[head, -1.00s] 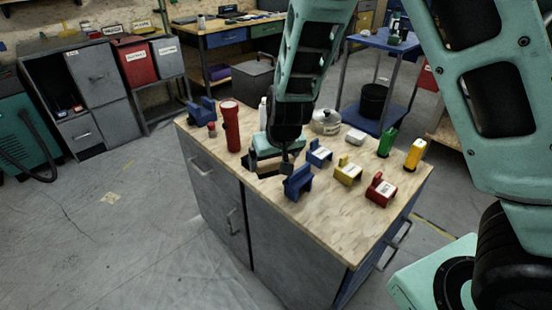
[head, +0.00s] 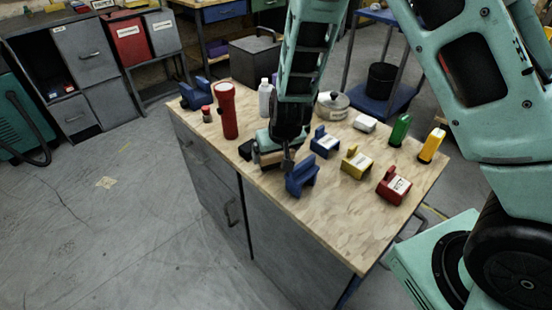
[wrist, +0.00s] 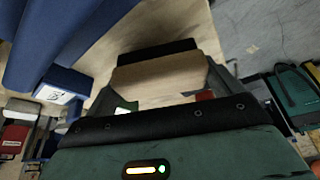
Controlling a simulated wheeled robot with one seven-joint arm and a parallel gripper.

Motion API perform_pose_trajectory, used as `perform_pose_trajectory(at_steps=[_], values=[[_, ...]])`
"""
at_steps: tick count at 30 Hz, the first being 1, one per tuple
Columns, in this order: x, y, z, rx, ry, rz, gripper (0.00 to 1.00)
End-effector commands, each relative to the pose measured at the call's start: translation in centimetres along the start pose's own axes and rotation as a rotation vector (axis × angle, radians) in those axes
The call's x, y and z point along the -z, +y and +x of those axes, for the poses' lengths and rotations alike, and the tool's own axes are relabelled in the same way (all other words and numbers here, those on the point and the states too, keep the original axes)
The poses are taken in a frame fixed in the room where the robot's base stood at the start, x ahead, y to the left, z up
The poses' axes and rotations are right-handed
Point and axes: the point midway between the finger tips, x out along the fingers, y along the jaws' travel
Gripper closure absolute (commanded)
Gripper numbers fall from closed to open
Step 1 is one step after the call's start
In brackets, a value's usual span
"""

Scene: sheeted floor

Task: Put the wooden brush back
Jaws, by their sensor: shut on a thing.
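The wooden brush (wrist: 168,76) shows in the wrist view as a pale wooden block with a black strip along its far edge. My gripper (wrist: 162,92) is shut on it, with a grey finger at each end. In the head view my gripper (head: 270,148) is low over the wooden worktop (head: 335,222), just left of and behind a blue holder (head: 302,178). There the brush is mostly hidden by my wrist, and I cannot tell whether it touches the worktop.
Blue (head: 324,142), yellow (head: 356,163) and red (head: 393,187) holders stand to the right. A red flashlight (head: 227,112), a white bottle (head: 265,98) and a lidded pot (head: 332,105) stand left and behind. The front of the worktop is clear.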

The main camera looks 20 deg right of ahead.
Motion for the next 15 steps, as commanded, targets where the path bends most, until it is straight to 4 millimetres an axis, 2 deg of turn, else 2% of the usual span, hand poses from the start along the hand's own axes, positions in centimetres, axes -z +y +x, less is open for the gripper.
perform_pose_trajectory(at_steps=[1, 3, 14, 15], values=[[-0.5, 0.1, 1.0, -0.002, -0.004, 0.002, 0.31], [-0.7, 0.1, 1.6, -0.001, -0.002, 0.001, 0.31], [-0.8, 0.0, 2.0, 0.0, 0.0, 0.001, 0.31], [-0.8, 0.0, 1.9, 0.0, 0.0, 0.001, 0.0]])
